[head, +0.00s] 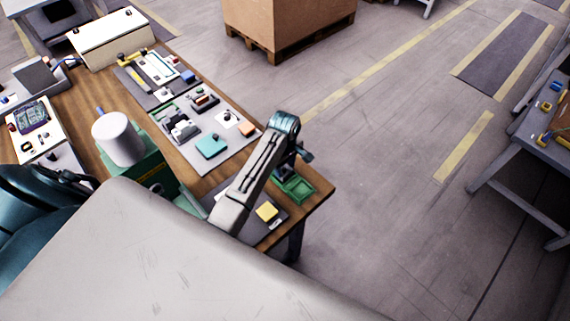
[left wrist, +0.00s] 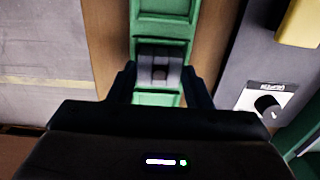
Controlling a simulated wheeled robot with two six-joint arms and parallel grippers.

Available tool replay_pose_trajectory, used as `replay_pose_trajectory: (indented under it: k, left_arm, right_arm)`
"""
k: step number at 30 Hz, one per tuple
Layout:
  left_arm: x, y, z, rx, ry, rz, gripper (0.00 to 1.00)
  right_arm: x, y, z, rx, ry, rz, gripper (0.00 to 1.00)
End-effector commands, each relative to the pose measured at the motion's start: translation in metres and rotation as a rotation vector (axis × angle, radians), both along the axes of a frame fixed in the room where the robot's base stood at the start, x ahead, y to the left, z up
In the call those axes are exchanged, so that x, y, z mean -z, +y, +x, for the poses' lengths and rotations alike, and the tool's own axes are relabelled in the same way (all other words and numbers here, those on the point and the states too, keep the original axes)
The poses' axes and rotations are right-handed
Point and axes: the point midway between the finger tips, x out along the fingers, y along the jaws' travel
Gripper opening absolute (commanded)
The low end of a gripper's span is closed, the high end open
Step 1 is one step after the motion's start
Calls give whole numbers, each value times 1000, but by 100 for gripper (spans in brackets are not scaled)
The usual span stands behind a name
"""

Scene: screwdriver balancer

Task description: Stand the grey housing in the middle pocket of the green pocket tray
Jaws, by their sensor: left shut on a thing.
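The green pocket tray (head: 297,188) lies on the near right corner of the wooden table; it also runs up the middle of the left wrist view (left wrist: 165,28). My left gripper (head: 284,172) points down over the tray. In the left wrist view its two dark fingers (left wrist: 160,76) are shut on the grey housing (left wrist: 159,62), one on each side. The housing shows a dark opening facing the camera. It is over the tray, with green showing in front of and behind it. I cannot tell whether its base touches a pocket floor. My right gripper is not in view.
A grey mat with a yellow block (head: 267,211) and a black knob (left wrist: 268,104) lies beside the tray. A grey board with a teal block (head: 211,146) is farther left. The table's edge is close to the tray; open floor (head: 400,220) lies beyond.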

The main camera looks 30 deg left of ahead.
Motion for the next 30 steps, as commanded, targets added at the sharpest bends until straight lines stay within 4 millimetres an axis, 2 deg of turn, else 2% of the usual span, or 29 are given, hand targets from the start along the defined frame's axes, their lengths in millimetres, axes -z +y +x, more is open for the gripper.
replay_pose_trajectory:
  k: [12,13,16,17,26,30]
  left_arm:
    - [4,0,0,0,0,0,17]
    - [4,0,0,0,0,0,49]
    - [4,0,0,0,0,0,68]
    - [4,0,0,0,0,0,70]
    - [3,0,0,0,0,0,70]
    - [-11,0,1,0,-4,1,70]
  right_arm:
    - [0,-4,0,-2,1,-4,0]
    - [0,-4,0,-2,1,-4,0]
    - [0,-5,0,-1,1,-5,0]
    - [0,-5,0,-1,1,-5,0]
    - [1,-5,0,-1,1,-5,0]
    - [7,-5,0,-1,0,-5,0]
